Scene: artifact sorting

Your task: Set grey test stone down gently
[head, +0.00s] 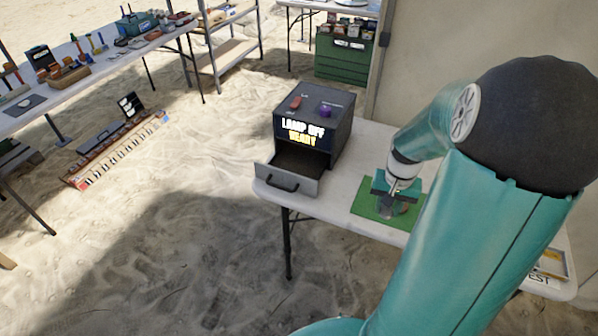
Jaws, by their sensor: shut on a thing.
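My gripper (393,203) points down over a green mat (370,204) on the white table (335,208). Its jaws are shut on a small grey thing (386,208), which looks like the grey test stone. The fingers hide much of it, and I cannot tell whether it touches the mat. A small reddish patch shows just right of the fingers; I cannot tell what it is.
A dark box (312,118) reading "LAMP OFF READY" stands left of the mat, its empty-looking drawer (290,180) pulled open. A tray (552,262) lies at the table's right end, partly behind my arm. Bare tabletop lies between drawer and mat.

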